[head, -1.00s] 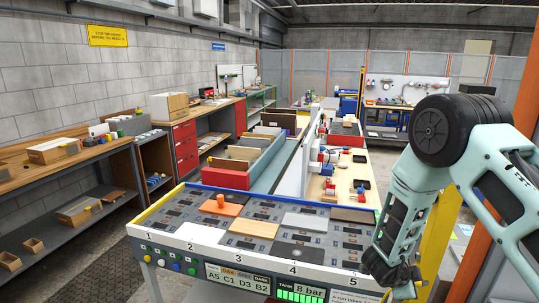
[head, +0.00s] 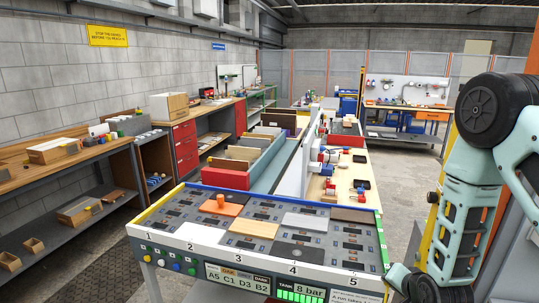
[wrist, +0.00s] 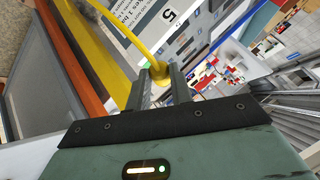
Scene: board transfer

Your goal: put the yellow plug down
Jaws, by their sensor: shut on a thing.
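My gripper (wrist: 156,83) shows in the wrist view with its two dark fingers shut on the yellow plug (wrist: 158,71). A yellow hose (wrist: 124,33) arches from the plug toward the top left of that view. The plug is held above or in front of the bench's end near the panel marked 5; the exact gap cannot be told. In the head view my arm hangs at the right edge, its wrist low beside the bench's right corner. The fingers and the plug are not clear there.
A yellow post (wrist: 85,60) and an orange strip (wrist: 77,70) run beside my gripper in the wrist view.

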